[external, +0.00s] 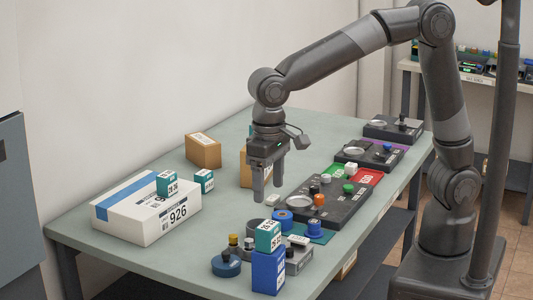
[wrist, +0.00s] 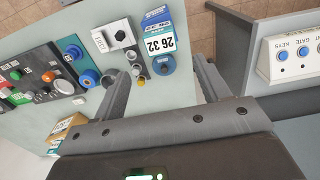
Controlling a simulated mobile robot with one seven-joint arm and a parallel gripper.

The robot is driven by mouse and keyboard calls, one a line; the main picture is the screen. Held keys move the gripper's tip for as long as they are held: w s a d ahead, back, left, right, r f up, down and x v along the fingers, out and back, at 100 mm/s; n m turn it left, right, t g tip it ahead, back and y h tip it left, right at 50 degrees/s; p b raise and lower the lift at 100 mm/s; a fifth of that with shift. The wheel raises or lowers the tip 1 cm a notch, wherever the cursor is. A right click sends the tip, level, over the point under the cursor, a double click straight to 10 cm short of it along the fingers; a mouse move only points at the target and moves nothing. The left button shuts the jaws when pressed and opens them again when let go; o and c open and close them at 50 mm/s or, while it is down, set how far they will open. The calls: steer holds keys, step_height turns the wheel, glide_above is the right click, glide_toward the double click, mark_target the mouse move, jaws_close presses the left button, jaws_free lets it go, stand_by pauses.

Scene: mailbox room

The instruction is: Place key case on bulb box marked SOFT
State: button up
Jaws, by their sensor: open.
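My gripper (external: 268,190) is open and empty above the middle of the table, fingers pointing down. In the wrist view its fingers (wrist: 163,85) are spread apart. Small teal-and-white boxes may be bulb boxes. I cannot read SOFT on any box. I cannot identify the key case for certain; a small white item (external: 273,200) lies near my gripper.
Control panels with knobs (external: 325,205) line the table's right side. Small round pots and a blue tape roll (external: 283,219) crowd the near end. Brown cartons (external: 203,150) stand at the back. The table between parcel and gripper is clear.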

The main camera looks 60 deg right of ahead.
steer(key=d+r+t+y, duration=0.1)
steer(key=d+r, duration=0.2)
steer(key=d, duration=0.6)
steer(key=d+r+t, duration=0.1)
steer(key=d+r, duration=0.2)
steer(key=d, duration=0.7)
steer(key=s+d+t, duration=0.1)
steer(key=s+d, duration=0.4)
steer(key=d, duration=0.3)
steer(key=s+d+f+t+h, duration=0.1)
steer(key=s+d+t, duration=0.1)
steer(key=s+d, duration=0.3)
steer(key=d, duration=0.3)
steer(key=shift+t, duration=0.3)
steer(key=shift+o, duration=0.2)
steer(key=shift+f, duration=0.1)
